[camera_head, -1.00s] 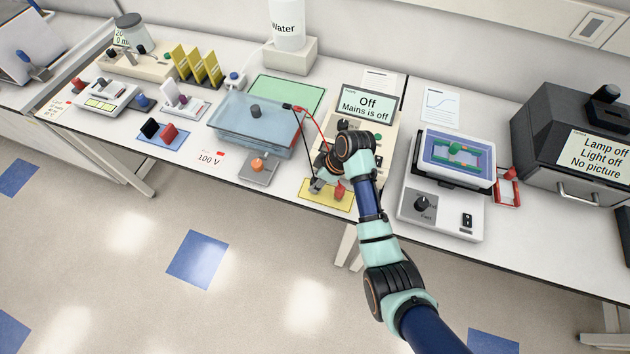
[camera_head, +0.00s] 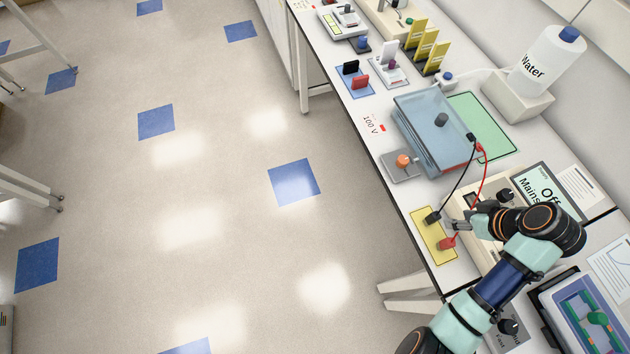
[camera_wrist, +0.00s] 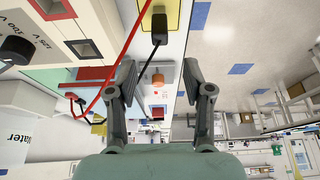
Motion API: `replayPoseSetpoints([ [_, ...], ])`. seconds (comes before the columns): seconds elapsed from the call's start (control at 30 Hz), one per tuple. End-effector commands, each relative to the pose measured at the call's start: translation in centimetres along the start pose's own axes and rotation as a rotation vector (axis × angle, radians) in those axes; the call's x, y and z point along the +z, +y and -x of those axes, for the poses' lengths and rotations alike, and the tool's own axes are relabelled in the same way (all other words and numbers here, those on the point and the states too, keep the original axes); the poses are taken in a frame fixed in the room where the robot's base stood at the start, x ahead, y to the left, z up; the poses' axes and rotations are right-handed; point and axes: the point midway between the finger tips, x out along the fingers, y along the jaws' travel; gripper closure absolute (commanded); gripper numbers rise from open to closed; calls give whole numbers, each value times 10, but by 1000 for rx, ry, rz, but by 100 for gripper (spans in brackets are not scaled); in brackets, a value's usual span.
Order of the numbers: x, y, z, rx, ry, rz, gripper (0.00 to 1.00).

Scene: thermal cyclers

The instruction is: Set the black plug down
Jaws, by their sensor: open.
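The black plug (camera_head: 433,217) lies on the yellow mat (camera_head: 422,233) at the bench's front edge, with its black lead running back to the tank. In the wrist view the black plug (camera_wrist: 159,28) is on the yellow mat (camera_wrist: 174,10), beyond the fingertips. My gripper (camera_head: 462,216) is just right of the plug in the head view. In the wrist view my gripper (camera_wrist: 160,76) has its fingers spread with nothing held between them, apart from the plug. The red plug (camera_head: 447,243) lies on the same mat, nearer the camera.
The blue-lidded tank (camera_head: 432,125) stands farther along the bench. A metal block with an orange knob (camera_head: 402,161) is in front of it. A red lead (camera_head: 482,183) runs close by my gripper.

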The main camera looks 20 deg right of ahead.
Motion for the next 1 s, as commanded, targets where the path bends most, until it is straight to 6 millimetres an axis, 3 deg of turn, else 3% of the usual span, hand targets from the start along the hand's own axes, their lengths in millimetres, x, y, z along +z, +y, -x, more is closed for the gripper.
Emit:
replayPoseSetpoints([
  [0.07, -23, -19, -5, 23, 12, 15, 49],
  [0.17, -82, -78, -12, 94, 74, 36, 49],
  [0.2, -109, -112, -11, 125, 121, 42, 49],
  [0.27, -144, -170, -3, 161, 215, 42, 49],
  [0.3, -163, -210, 6, 172, 287, 39, 49],
  [0.4, -189, -300, 41, 151, 470, 17, 49],
  [0.5, -194, -364, 76, 95, 614, -12, 49],
  [0.63, -192, -400, 103, 42, 705, -40, 49],
  [1.0, -192, -403, 107, 35, 716, -48, 49],
])
